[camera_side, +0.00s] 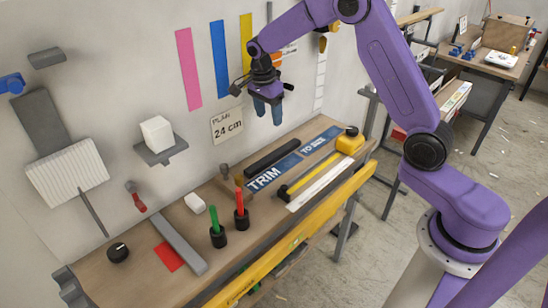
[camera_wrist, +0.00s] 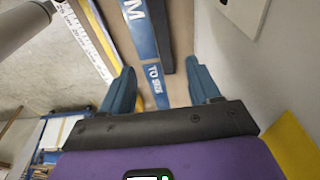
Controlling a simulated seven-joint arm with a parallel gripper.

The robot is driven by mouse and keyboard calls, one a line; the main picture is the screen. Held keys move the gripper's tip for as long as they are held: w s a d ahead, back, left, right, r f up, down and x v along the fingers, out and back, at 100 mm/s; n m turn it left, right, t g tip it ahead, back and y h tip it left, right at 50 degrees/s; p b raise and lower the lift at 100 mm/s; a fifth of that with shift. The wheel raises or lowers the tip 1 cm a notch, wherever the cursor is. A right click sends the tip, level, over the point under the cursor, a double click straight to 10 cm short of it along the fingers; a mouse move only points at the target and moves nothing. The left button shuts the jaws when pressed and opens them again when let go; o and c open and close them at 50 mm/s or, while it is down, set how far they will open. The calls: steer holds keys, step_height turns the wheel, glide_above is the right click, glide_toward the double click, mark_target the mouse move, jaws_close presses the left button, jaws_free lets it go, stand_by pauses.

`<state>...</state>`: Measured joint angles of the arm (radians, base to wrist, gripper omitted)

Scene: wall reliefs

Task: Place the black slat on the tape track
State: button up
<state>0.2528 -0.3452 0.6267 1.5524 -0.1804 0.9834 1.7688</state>
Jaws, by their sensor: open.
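The black slat (camera_side: 272,156) lies flat on the bench near the wall, behind the blue tape strip (camera_side: 274,173) lettered "TRIM TO SIZE", which I take for the tape track. Slat and strip run roughly parallel, with the slat just beside the strip. My gripper (camera_side: 267,110) is open and empty, pointing down well above the bench. In the wrist view, the black slat (camera_wrist: 164,38) and blue strip (camera_wrist: 156,84) show ahead of and between the open fingers (camera_wrist: 162,84). The slat's near end is close to the middle of the gap.
A yellow tape measure (camera_side: 350,141) and a white ruler (camera_side: 320,184) lie on the bench's front right. Red (camera_side: 240,198) and green (camera_side: 214,218) markers stand upright in black holders to the left. A wall shelf (camera_side: 160,149) holds a white cube.

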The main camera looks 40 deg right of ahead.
glide_above(274, 155)
steer(key=a, duration=0.1)
step_height(274, 155, down, 9)
steer(key=shift+s+f, duration=0.15)
steer(key=shift+w+d+f, duration=0.1)
steer(key=shift+d+f, duration=0.05)
steer(key=shift+f, duration=0.95)
steer(key=shift+w+d+f, duration=0.1)
steer(key=shift+d+f, duration=0.05)
steer(key=shift+f, duration=0.9)
steer(key=shift+w+d+f, duration=0.1)
steer(key=shift+d+f, duration=0.05)
steer(key=shift+f, duration=0.95)
jaws_close()
